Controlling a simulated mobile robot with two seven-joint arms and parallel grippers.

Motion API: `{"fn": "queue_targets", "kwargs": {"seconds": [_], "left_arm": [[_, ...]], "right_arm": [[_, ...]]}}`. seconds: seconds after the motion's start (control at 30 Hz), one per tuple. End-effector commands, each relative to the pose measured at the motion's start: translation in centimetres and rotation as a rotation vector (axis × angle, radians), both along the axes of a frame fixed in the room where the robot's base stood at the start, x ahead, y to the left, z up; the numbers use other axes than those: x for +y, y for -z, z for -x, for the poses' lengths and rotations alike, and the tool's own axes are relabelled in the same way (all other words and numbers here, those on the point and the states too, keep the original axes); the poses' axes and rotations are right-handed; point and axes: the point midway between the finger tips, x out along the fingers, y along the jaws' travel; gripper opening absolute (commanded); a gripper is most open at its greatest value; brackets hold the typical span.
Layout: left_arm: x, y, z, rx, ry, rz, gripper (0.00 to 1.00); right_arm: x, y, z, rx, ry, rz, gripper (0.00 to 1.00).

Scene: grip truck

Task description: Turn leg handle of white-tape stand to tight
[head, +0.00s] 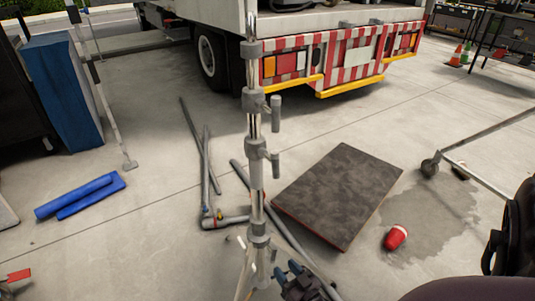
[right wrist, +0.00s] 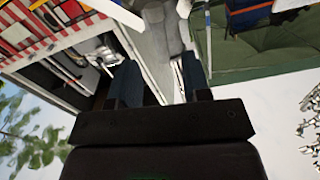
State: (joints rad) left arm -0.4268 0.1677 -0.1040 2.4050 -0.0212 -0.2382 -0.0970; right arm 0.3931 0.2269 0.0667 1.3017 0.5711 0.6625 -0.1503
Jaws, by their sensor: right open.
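A silver and grey stand (head: 256,180) stands upright in the middle of the head view, with its legs spreading at the bottom edge. Two grey handles stick out to its right higher up. A lower grey collar (head: 258,232) sits above the legs; the leg handle is hard to make out there. I cannot clearly tell white tape on it. My right gripper (head: 287,271) is just right of the stand's lower part, its blue fingertips open. In the right wrist view, a grey stand part (right wrist: 165,35) shows beyond and between the open fingers (right wrist: 160,82). My left gripper is not in view.
Grey pipes (head: 203,165) lie behind the stand. A dark flat board (head: 340,195) and a red cup (head: 396,237) are on the floor to the right. Blue rolls (head: 75,198) lie at left. A truck (head: 340,60) stands behind. A wheeled frame (head: 470,170) is at right.

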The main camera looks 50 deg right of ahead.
Motion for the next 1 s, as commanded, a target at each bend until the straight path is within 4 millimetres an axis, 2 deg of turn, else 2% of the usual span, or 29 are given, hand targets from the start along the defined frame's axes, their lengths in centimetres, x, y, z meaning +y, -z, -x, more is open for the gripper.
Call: {"fn": "queue_targets", "kwargs": {"seconds": [0.3, 0.5, 0.7, 0.93, 1.0], "left_arm": [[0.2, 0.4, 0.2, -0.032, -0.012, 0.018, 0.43], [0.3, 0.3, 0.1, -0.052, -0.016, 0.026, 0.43], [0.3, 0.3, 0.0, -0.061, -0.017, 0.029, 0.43], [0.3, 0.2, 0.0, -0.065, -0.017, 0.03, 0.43], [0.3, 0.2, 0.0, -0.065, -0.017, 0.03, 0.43]], "right_arm": [[-1.2, 0.3, -5.2, 0.005, -0.001, 0.0, 0.44], [-1.7, 0.3, -7.3, 0.005, -0.001, 0.0, 0.44], [-1.9, 0.1, -8.2, 0.004, -0.001, 0.0, 0.44], [-1.9, 0.1, -8.2, 0.003, 0.0, 0.0, 0.44], [-1.9, 0.1, -8.2, 0.003, 0.0, 0.0, 0.34]]}}
